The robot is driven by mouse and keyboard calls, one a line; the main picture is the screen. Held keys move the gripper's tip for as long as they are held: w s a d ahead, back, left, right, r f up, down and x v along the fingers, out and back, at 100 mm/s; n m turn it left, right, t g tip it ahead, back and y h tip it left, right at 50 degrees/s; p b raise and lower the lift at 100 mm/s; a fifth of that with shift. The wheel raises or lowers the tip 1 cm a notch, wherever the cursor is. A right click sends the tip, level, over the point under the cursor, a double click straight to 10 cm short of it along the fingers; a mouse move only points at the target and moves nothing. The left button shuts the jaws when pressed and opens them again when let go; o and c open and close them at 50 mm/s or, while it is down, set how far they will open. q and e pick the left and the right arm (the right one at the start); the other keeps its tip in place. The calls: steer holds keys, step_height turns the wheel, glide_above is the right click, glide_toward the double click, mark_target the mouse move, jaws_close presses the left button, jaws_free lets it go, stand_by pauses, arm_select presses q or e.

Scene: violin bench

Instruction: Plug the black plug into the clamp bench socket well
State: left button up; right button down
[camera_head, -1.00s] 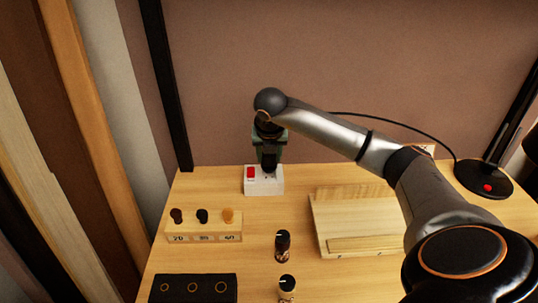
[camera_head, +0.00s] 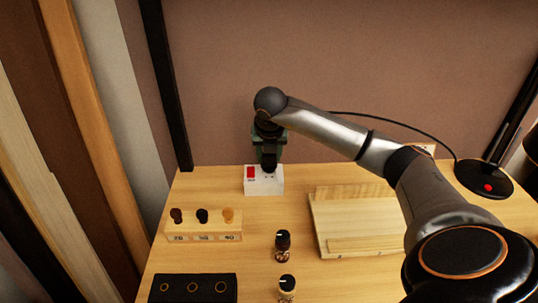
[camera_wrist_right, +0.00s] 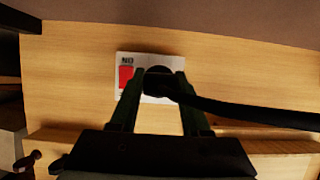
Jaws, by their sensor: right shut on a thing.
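The black plug (camera_wrist_right: 160,82) is held between the two fingers of my right gripper (camera_wrist_right: 160,100) in the right wrist view. Its black cord (camera_wrist_right: 250,112) runs off to the right. In the head view my right gripper (camera_head: 268,148) points down, with the dark plug (camera_head: 268,161) at its tip over the white socket box (camera_head: 262,188) near the bench's back edge. The box has a red switch (camera_head: 250,173) on its left. In the wrist view the plug overlaps the white box (camera_wrist_right: 145,61). Whether it is seated or just above the box, I cannot tell. My left gripper is not in view.
A wooden holder (camera_head: 204,238) with several small pegs stands left on the bench, with a black case (camera_head: 193,289) in front. Two small bottles (camera_head: 283,245) (camera_head: 287,289) stand mid-bench. A wooden board (camera_head: 350,225) lies right of the box. A black round base (camera_head: 484,179) sits far right.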

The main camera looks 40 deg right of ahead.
steer(key=shift+f+b, duration=0.3)
stand_by(0.4)
steer(key=shift+f+b, duration=0.4)
steer(key=shift+f, duration=0.1)
steer(key=shift+f, duration=0.1)
steer(key=shift+f+b, duration=0.3)
steer(key=shift+f, duration=0.05)
steer(key=shift+f, duration=0.1)
steer(key=shift+c, duration=1.4)
jaws_free()
